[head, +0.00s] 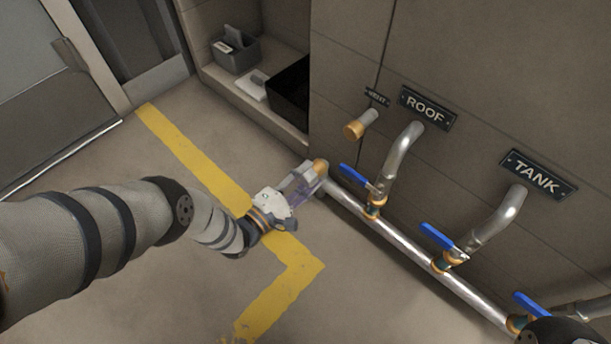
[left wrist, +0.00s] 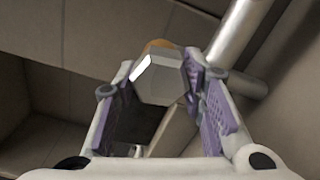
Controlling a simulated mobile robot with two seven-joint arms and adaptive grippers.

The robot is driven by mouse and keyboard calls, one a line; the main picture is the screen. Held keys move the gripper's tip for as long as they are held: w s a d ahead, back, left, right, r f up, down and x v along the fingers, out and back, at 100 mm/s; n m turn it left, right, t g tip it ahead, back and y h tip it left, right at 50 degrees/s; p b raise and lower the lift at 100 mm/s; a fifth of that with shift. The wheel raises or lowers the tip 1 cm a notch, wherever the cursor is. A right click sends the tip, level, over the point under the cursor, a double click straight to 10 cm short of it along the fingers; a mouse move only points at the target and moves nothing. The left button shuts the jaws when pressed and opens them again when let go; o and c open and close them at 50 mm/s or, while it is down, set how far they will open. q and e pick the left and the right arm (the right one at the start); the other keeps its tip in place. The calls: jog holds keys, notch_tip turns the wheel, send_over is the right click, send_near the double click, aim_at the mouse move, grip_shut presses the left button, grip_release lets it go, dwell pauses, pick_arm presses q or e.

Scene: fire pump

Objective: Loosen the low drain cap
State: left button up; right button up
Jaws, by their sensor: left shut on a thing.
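The low drain cap is at the left end of the low horizontal pipe (head: 400,231), close to the floor. In the head view a brass fitting (head: 320,166) shows there, and my left gripper (head: 306,183) is at it, partly covering the end. In the left wrist view the cap (left wrist: 160,82) is a grey six-sided piece with a brass edge behind it. It sits between the purple-padded fingers of my left gripper (left wrist: 168,100), which is shut on it. My right gripper is not in view.
Blue-handled valves (head: 437,237) stand along the low pipe, with risers under the ROOF sign (head: 427,106) and TANK sign (head: 538,174). A short brass-ended stub (head: 354,130) is on the wall above. A grey caddy (head: 236,54) and black bin (head: 290,92) sit in an alcove. The floor is clear.

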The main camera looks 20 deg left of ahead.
pick_arm(q)
jog(key=o, duration=1.2)
jog(key=shift+c, duration=0.2)
jog(key=v, duration=1.2)
jog(key=shift+r, duration=0.15)
